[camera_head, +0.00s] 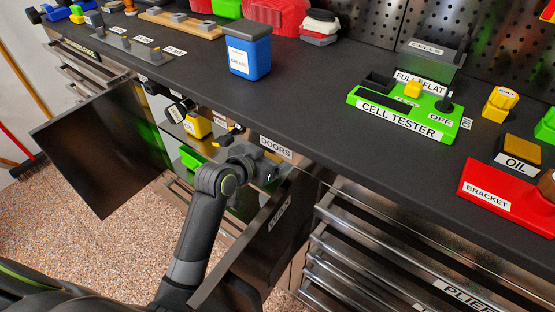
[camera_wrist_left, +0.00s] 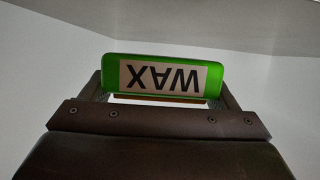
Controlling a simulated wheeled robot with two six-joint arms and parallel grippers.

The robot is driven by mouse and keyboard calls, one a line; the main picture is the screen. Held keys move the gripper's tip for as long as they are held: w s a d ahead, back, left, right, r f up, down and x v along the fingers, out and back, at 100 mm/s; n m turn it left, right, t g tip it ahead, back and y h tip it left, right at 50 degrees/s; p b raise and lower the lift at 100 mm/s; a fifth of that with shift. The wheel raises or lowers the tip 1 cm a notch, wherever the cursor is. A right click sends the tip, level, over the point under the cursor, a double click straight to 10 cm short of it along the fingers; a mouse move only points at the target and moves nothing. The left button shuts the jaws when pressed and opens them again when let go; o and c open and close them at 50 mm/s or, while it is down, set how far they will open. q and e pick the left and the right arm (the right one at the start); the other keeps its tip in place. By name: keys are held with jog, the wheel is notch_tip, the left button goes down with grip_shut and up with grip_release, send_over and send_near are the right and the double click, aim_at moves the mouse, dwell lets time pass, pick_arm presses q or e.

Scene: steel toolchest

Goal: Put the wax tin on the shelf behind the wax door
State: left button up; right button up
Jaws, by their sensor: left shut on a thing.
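The green wax tin (camera_wrist_left: 218,76), with a WAX label that reads upside down, fills the gap between the fingers of my left gripper (camera_wrist_left: 163,82) in the left wrist view. The gripper is shut on it. In the head view my left arm reaches to the opening under the bench, between two open doors; I cannot make out the fingertips or surely the tin there. The right-hand open door (camera_head: 246,253) bears a small label (camera_head: 279,213) too slanted to read surely. The left-hand open door (camera_head: 95,155) is a wide dark panel. My right gripper is out of view.
A green object (camera_head: 190,157) and a yellow labelled object (camera_head: 198,126) show in the opening. A blue grease tin (camera_head: 249,58) and a green cell tester (camera_head: 405,117) stand on the bench (camera_head: 310,85). Drawers (camera_head: 370,255) lie right.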

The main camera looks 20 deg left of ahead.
aim_at(278, 159)
pick_arm(q)
jog(key=shift+w+d, duration=0.25)
jog(key=shift+w, duration=0.4)
jog(key=shift+w+d, duration=0.2)
jog(key=shift+w, duration=0.4)
jog(key=shift+f+b, duration=0.6)
jog(key=shift+f, duration=1.1)
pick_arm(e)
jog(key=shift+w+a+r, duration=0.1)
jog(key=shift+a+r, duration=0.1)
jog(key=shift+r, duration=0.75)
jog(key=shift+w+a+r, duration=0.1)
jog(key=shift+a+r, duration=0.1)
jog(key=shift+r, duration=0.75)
pick_arm(q)
jog(key=shift+f, duration=0.1)
jog(key=o, duration=1.2)
jog(key=shift+f, duration=0.1)
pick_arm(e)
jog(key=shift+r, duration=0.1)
pick_arm(q)
jog(key=shift+o, duration=0.2)
